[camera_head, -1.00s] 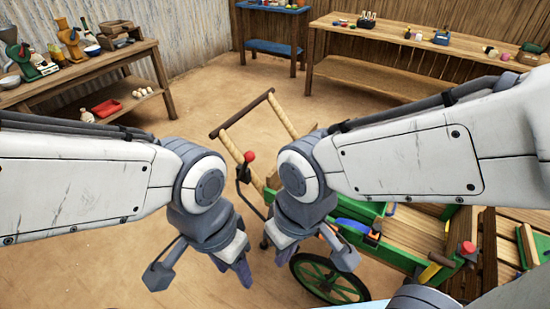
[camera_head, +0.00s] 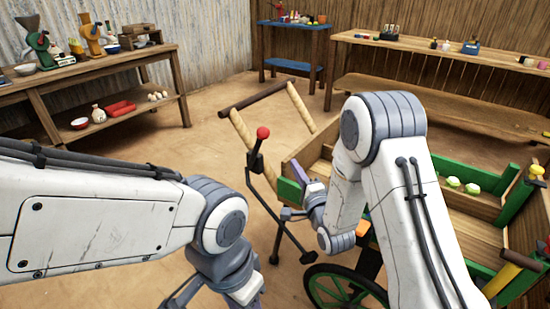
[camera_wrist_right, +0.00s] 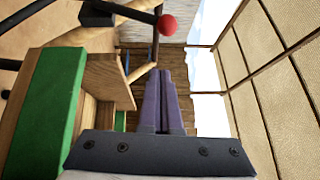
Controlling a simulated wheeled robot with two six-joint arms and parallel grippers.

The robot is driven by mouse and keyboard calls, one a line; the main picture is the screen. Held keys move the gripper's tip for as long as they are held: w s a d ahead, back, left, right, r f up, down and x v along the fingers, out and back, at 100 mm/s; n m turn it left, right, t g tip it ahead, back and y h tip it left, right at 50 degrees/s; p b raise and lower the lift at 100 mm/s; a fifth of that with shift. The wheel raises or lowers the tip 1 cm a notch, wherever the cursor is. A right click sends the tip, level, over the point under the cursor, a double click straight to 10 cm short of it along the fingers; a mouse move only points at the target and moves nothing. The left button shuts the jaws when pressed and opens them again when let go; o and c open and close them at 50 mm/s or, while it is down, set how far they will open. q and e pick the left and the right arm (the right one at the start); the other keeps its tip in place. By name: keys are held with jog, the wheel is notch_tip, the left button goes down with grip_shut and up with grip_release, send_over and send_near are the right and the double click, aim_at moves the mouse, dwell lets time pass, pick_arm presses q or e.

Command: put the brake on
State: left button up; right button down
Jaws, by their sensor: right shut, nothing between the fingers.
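The brake lever (camera_head: 255,154) is a dark bar with a red knob on top, standing by the handle end of the cart. Its knob also shows at the top of the right wrist view (camera_wrist_right: 167,25). My right gripper (camera_head: 299,170), with purple fingers, is raised beside the cart's green corner, to the right of the lever and apart from it. Its fingers are together and empty in the right wrist view (camera_wrist_right: 162,75). My left gripper (camera_head: 248,295) hangs low at the bottom edge, with its fingers mostly cut off.
The wooden cart with green edges (camera_head: 290,192) has a green wheel (camera_head: 335,290) and a wooden pull handle (camera_head: 250,100). Pale green items (camera_head: 462,186) lie in it. A left table (camera_head: 70,90), a blue table (camera_head: 292,28) and a long bench (camera_head: 430,45) stand behind open floor.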

jog(key=a+x, duration=0.2)
jog(key=x, duration=1)
jog(key=shift+r+m+t+b, duration=0.3)
jog(key=shift+r+m+b, duration=0.05)
jog(key=shift+r+m, duration=0.05)
jog(key=shift+s+a, duration=0.1)
jog(key=shift+s, duration=0.05)
